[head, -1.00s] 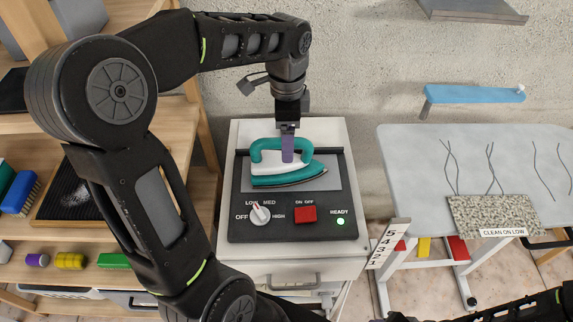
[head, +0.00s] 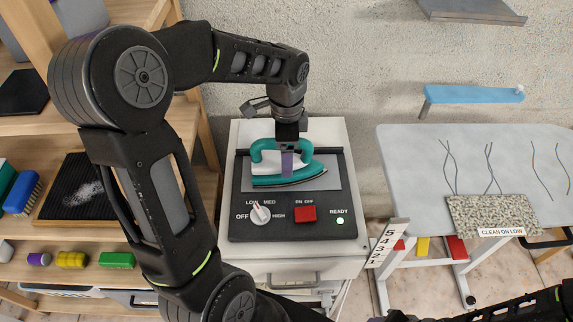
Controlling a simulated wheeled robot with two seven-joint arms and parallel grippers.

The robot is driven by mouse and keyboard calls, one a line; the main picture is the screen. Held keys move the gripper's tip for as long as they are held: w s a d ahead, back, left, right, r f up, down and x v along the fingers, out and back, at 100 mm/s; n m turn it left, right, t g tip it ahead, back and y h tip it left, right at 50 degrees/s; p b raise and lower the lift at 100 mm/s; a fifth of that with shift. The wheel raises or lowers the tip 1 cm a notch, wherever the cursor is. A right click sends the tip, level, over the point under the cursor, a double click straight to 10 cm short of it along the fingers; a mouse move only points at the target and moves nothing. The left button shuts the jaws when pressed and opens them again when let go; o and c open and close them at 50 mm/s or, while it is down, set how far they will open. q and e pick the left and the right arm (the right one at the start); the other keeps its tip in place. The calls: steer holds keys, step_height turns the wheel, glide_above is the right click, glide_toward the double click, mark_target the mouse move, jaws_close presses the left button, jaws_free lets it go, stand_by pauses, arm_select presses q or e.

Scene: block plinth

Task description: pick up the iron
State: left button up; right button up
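The iron (head: 265,179), with a teal handle, a white body and a teal base, rests flat on the grey plate of a control station (head: 291,228), its tip pointing right. My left gripper (head: 288,166) reaches down from above at the iron's handle. Its purple finger overlaps the handle's right part and the iron's body. Only one finger shows clearly, so I cannot tell whether it is open or shut on the handle. Part of my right arm shows at the lower right, but its gripper is not in view.
The station has a dial (head: 260,214), a red switch (head: 305,213) and a lit green READY light (head: 340,220). An ironing board (head: 470,165) with dark wavy lines and a speckled CLEAN ON LOW pad (head: 492,214) stands right. Wooden shelves (head: 200,190) with brushes stand left.

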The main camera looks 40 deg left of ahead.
arm_select(q)
steer(key=shift+c, duration=0.4)
jaws_close()
stand_by(0.7)
